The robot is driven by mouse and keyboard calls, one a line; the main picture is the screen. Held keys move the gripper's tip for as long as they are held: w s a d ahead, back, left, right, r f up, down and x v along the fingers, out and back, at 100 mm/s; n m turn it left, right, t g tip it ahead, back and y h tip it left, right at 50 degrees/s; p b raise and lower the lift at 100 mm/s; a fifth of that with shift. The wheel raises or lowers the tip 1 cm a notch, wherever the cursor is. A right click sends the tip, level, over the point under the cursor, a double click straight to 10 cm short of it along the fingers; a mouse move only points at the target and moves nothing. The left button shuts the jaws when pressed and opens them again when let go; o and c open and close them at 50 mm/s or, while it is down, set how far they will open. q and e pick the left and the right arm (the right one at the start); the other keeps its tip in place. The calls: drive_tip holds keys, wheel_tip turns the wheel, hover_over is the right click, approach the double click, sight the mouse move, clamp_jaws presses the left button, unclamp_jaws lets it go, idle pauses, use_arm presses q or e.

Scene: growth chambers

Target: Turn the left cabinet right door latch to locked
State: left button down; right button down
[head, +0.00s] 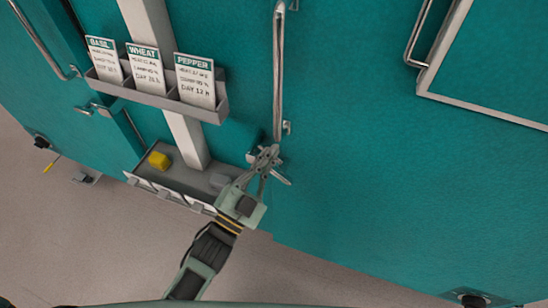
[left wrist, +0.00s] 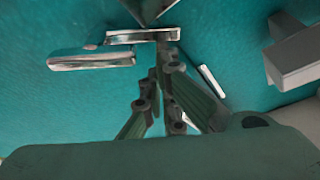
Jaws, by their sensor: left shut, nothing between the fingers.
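The large teal door (head: 370,150) has a tall silver handle (head: 278,75) along its left side. A small silver latch lever (head: 283,179) shows just below the handle, partly hidden by my left gripper. My left gripper (head: 268,156) is shut and empty, in front of the door at the handle's lower end. In the left wrist view, the silver latch lever (left wrist: 90,58) lies roughly level, with its fingers (left wrist: 160,85) close beside it. I cannot tell whether they touch. My right gripper is not in view.
A grey rack (head: 150,97) holds BASIL, WHEAT and PEPPER cards on a pale post (head: 190,140). Another silver latch (head: 84,111) sits at left. The floor (head: 100,240) in front looks clear.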

use_arm(q)
drive_tip(key=shift+w+a+f+n+t+y+b, duration=0.1)
drive_tip(key=shift+a+f+n+t+y, duration=0.15)
drive_tip(key=shift+n, duration=0.6)
drive_tip(key=shift+w+a+f+n+t+y+b, duration=0.1)
drive_tip(key=shift+a+f+n+t+y, duration=0.2)
drive_tip(key=shift+n, duration=0.5)
drive_tip(key=shift+w+a+f+n+t+y+b, duration=0.15)
drive_tip(key=shift+a+n+y, duration=0.2)
drive_tip(key=shift+n, duration=0.5)
